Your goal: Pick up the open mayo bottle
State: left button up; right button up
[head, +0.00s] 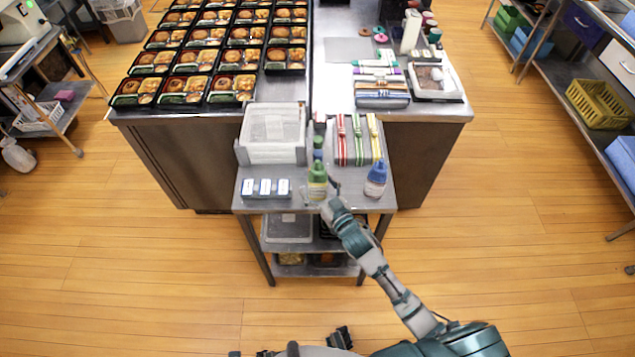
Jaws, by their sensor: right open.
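Small squeeze bottles stand on the steel cart top. A green-capped bottle with a yellowish body (317,182) stands near the front middle. A blue bottle (318,149) stands behind it, and a pale bottle with a dark blue cap and label (376,179) stands at the right. I cannot read which one is mayo or see which is open. My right gripper (326,193) is open, at the lower right of the green-capped bottle, and partly overlaps its base in the view. I cannot tell whether they touch. Dark parts at the bottom edge may be my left gripper (340,337).
The cart (347,202) also holds a white bin (272,136), striped packs (358,143) and small white-topped boxes (266,188). Behind it, a counter (335,85) carries rows of bento trays (232,88) and supplies. Shelves stand at both sides; the floor around the cart is clear.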

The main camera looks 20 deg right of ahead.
aim_at(323, 186)
jog(key=c, duration=0.8)
pick_arm(q)
jog(key=shift+s+f, duration=0.1)
jog(key=shift+s, duration=0.05)
pick_arm(e)
jog(key=shift+r, duration=0.1)
jog(key=shift+r, duration=0.65)
notch_tip(323, 186, up, 2)
jog(key=shift+r+p, duration=0.15)
jog(key=shift+p, duration=0.35)
pick_arm(q)
jog(key=f, duration=0.1)
jog(key=s+f, duration=0.1)
jog(key=shift+s+a+f, duration=0.2)
jog(key=shift+s+f, duration=0.1)
jog(key=shift+f, duration=0.05)
pick_arm(e)
jog(key=s+a, duration=0.1)
jog(key=s, duration=0.4)
jog(key=s+a+r, duration=0.1)
jog(key=s+a, duration=0.1)
jog(key=s, duration=0.3)
jog(key=s+a, duration=0.1)
jog(key=s, duration=0.4)
jog(key=shift+s+a+r, duration=0.2)
jog(key=shift+a, duration=0.1)
